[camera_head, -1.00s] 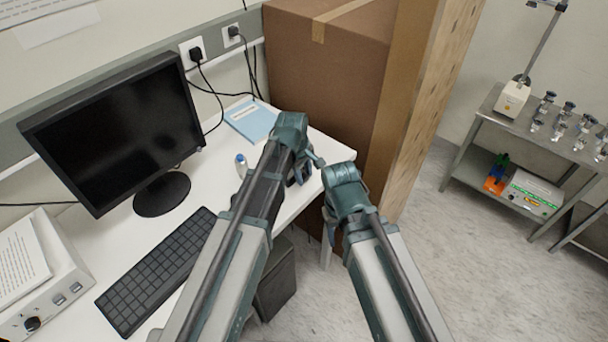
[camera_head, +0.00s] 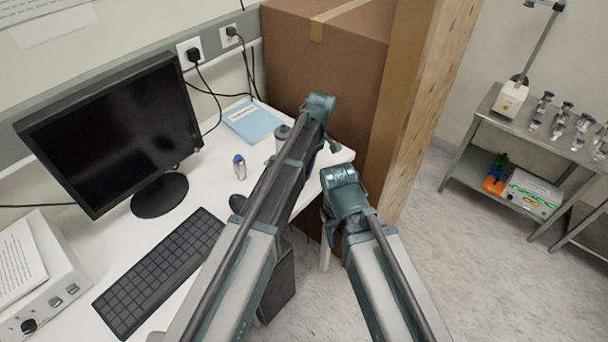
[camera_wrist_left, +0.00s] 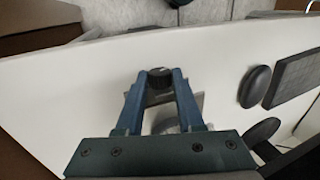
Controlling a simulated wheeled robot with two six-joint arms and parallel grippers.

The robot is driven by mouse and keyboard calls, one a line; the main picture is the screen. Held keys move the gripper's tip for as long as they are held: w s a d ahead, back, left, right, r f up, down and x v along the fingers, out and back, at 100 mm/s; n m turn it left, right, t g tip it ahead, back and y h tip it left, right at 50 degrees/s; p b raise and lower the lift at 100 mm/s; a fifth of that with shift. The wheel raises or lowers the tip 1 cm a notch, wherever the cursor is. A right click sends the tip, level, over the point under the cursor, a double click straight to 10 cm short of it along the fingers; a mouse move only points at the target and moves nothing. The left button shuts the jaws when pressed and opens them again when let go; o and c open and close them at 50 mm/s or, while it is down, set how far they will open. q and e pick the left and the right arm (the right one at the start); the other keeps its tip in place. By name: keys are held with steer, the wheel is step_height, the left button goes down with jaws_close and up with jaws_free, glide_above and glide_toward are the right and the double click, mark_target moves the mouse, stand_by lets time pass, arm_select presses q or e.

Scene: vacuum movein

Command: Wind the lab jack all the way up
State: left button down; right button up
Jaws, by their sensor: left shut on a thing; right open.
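In the left wrist view my left gripper (camera_wrist_left: 158,80) is shut on a round black knob (camera_wrist_left: 160,73). A grey metal plate edge (camera_wrist_left: 198,99), seemingly part of the lab jack, shows beside and behind the fingers. The rest of the jack is hidden by the gripper, so I cannot tell its height. In the head view my left arm covers the jack and most of the left gripper. My right gripper (camera_head: 328,217) is open, low beside the desk's right end, and partly hidden by its own wrist.
A large cardboard box (camera_head: 330,70) stands behind the desk end.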

arm_select(q)
steer(key=c, duration=0.5)
jaws_free()
steer(key=shift+r, duration=0.15)
steer(key=p+v, duration=1.3)
steer(key=shift+w+d+r, duration=0.1)
steer(key=shift+r, duration=0.15)
